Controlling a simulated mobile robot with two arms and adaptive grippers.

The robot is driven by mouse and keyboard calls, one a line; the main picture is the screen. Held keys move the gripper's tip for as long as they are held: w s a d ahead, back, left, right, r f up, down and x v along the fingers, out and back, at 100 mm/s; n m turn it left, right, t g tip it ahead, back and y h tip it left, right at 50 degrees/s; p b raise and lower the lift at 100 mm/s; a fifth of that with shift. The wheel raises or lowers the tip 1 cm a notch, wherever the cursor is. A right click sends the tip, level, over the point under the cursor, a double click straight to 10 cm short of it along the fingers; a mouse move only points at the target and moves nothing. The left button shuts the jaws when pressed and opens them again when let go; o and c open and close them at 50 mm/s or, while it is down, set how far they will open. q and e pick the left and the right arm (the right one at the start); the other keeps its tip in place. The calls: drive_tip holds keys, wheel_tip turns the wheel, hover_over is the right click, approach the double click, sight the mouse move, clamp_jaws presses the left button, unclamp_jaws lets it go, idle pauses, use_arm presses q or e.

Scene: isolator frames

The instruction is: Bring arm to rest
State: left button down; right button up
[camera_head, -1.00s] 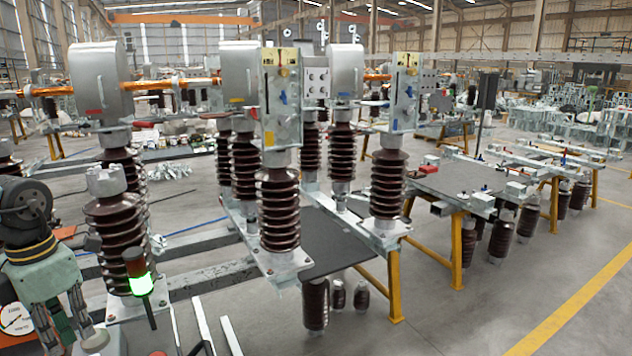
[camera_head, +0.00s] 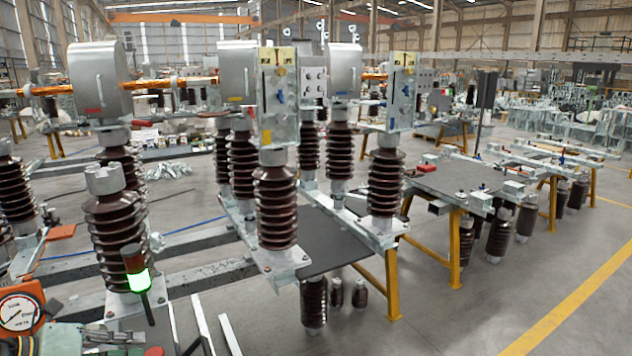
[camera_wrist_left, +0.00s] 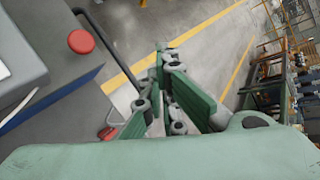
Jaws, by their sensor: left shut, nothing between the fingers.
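My left gripper (camera_wrist_left: 168,95) shows in the left wrist view with its green-padded fingers. It is shut and holds nothing. Behind it is the grey concrete floor with yellow lines, and nothing touches the fingers. In the head view only a low green and grey part of my left arm shows at the bottom left edge, and I cannot make out the fingertips there. My right arm and right gripper are in neither view.
Brown ribbed insulators (camera_head: 117,225) on steel frames stand close at left and centre. An orange gauge (camera_head: 18,312) is at the lower left edge. A dark-topped table (camera_head: 455,180) with yellow legs stands at right. Floor with a yellow line (camera_head: 570,300) is clear at lower right.

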use_arm(q)
drive_tip(key=s+a+f+n+t+y, duration=0.2)
drive_tip(key=s+f+n+y, duration=0.3)
drive_tip(key=n, duration=0.7)
drive_tip(key=s+a+f+n+t+y, duration=0.25)
drive_tip(key=f+n+y, duration=0.35)
drive_tip(key=n, duration=0.5)
drive_tip(key=s+d+f+n+g+h, duration=0.2)
drive_tip(key=s+d+f+n+g, duration=0.25)
drive_tip(key=s+d, duration=0.45)
drive_tip(key=s+d+f+n+g+h, duration=0.2)
drive_tip(key=s+d+f+n+g, duration=0.25)
drive_tip(key=s+d, duration=0.4)
wheel_tip(320, 180, down, 30)
drive_tip(key=g+b, duration=0.1)
drive_tip(key=b, duration=0.4)
drive_tip(key=s+a+f+b, duration=0.1)
drive_tip(key=s+f+b, duration=0.1)
drive_tip(key=s+f, duration=0.7)
drive_tip(key=s+a+f+g+b, duration=0.1)
drive_tip(key=s+f+b, duration=0.2)
drive_tip(key=s+f, duration=0.6)
wheel_tip(320, 180, down, 5)
drive_tip(key=shift+s+a+y, duration=0.3)
drive_tip(key=shift+a+y, duration=0.05)
drive_tip(key=shift+y, duration=0.05)
drive_tip(key=shift+g, duration=0.25)
